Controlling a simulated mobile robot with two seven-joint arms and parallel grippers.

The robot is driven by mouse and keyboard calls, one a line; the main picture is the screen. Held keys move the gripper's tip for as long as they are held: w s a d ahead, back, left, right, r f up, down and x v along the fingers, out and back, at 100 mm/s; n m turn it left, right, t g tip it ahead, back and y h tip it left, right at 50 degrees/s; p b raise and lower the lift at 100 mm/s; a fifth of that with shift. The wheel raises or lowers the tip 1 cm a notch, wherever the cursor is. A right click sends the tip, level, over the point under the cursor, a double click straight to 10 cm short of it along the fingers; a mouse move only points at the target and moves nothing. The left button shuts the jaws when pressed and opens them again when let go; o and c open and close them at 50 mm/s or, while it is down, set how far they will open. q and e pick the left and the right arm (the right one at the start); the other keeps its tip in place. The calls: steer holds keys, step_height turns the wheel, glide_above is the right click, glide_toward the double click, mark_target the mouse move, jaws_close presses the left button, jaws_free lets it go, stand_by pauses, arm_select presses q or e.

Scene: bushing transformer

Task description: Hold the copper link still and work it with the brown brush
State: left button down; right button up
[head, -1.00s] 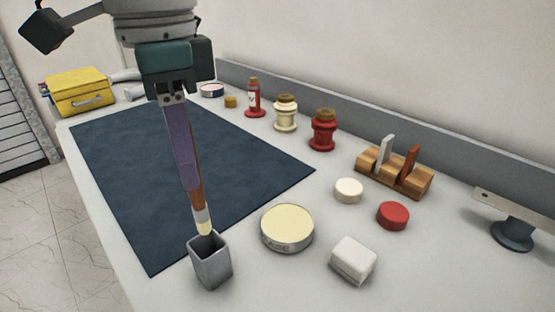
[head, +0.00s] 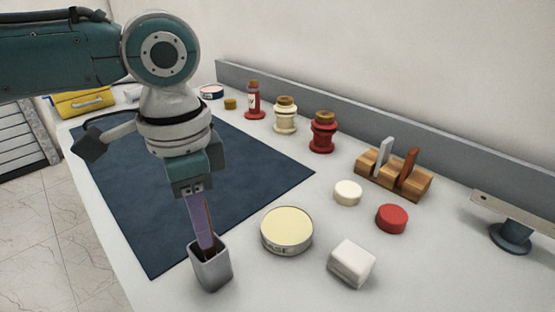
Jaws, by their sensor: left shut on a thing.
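My left gripper (head: 205,240) points down at the grey square cup (head: 212,271) at the front of the bench, its fingertips at the cup's mouth. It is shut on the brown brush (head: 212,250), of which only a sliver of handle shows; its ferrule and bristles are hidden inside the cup. A flat pale metal bar (head: 509,217) with a hole sits on a dark round stand (head: 510,237) at the right edge, partly out of frame. I cannot tell whether it is the copper link. My right gripper is not in view.
A round tin (head: 287,231), a white block (head: 352,263), a white lid (head: 348,193) and a red lid (head: 392,218) stand right of the cup. A wooden rack (head: 394,178) and several bottles stand farther back. The dark mat (head: 262,172) is clear.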

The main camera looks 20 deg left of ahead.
arm_select(q)
steer(key=c, duration=0.7)
jaws_free()
steer(key=shift+c, duration=0.2)
steer(key=shift+f, duration=0.1)
steer(key=shift+f+b, duration=0.1)
steer(key=shift+b, duration=0.3)
steer(key=shift+f+b, duration=0.15)
steer(key=shift+b, duration=0.5)
steer(key=r, duration=0.7)
steer(key=r+p, duration=0.1)
steer(key=r, duration=0.2)
steer(key=shift+a+r, duration=0.3)
steer(key=shift+a, duration=0.05)
steer(key=shift+s, duration=0.1)
